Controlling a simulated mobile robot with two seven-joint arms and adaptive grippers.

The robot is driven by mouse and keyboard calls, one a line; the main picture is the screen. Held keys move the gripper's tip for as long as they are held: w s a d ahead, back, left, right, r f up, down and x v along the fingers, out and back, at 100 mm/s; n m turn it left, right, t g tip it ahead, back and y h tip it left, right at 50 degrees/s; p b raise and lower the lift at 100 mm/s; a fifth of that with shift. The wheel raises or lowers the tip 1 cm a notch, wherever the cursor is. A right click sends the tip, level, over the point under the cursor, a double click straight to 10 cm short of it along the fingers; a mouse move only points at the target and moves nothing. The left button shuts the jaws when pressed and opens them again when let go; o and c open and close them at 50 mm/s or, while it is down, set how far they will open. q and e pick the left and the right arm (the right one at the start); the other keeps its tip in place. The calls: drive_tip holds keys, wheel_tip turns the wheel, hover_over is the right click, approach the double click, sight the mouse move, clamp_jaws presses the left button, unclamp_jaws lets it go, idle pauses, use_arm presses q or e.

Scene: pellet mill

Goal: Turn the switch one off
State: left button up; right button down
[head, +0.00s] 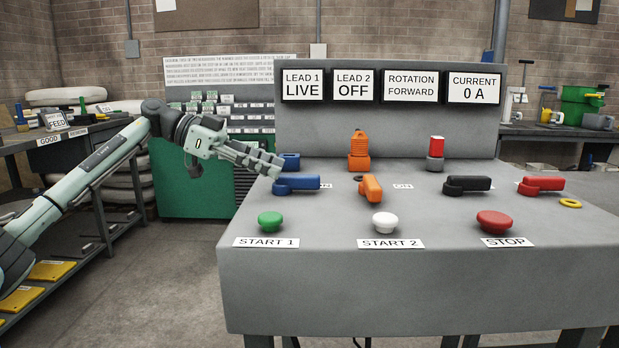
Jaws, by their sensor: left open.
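The console (420,290) has several rotary switches in a row. The leftmost, a blue switch (297,184) behind the START 1 label, has its handle pointing right, toward a partly covered "ON" mark. The "LEAD 1" display (303,86) reads LIVE. The orange switch (371,188) beside it has its handle turned toward the front, and the "LEAD 2" display (353,86) reads OFF. My left gripper (276,167) is open and empty, just above and behind the blue switch's left end; I cannot tell whether they touch. My right gripper is not in view.
Green (270,221), white (384,222) and red (494,222) buttons stand along the front. Behind the switches are a blue block (290,160), an orange padlock-like piece (359,152) and a red-topped piece (436,152). Black (467,184) and red (541,184) switches are further right.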

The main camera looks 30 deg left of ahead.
sight(295, 175)
use_arm(q)
drive_tip(key=x, duration=0.6)
drive_tip(key=shift+w+d+f, duration=0.1)
drive_tip(key=shift+d, duration=0.2)
clamp_jaws()
